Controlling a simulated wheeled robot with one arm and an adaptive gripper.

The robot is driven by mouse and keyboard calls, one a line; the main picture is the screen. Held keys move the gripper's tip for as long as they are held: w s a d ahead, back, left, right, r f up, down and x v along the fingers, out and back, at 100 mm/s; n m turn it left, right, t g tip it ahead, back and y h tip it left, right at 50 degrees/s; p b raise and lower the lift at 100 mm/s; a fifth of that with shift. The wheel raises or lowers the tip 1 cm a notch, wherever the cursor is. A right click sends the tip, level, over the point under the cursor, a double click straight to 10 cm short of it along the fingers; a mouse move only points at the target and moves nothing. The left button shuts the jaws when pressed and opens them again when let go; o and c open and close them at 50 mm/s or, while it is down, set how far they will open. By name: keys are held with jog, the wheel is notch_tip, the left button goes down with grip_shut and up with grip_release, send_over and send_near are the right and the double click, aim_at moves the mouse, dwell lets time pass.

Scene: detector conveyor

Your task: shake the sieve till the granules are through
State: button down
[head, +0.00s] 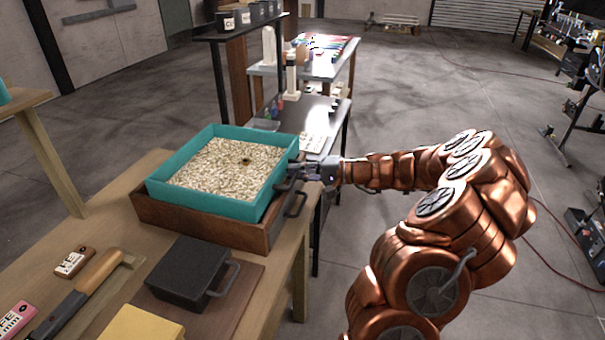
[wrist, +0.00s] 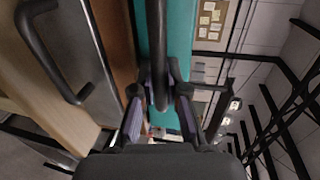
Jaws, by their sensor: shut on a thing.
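The teal sieve (head: 179,165) is full of pale granules (head: 225,168), with a small dark dip near their middle. It rests on or just over a brown wooden box (head: 205,228) on the table. My gripper (head: 303,170) is at the sieve's right side, shut on its dark handle. In the wrist view my gripper (wrist: 159,100) has its fingers on either side of the dark handle bar (wrist: 157,50), with the teal wall (wrist: 181,45) behind. The inside of the wooden box is hidden under the sieve.
The wooden table (head: 112,215) also bears a dark box with a handle (head: 188,272), a brush-like tool (head: 85,295), a yellow block (head: 140,325) and small labelled blocks. A dark shelf with cups (head: 245,25) stands behind. Open floor lies to the right.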

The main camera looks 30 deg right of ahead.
jog(key=c, duration=1.4)
grip_release()
jog(key=shift+c, duration=0.2)
jog(key=v, duration=1.2)
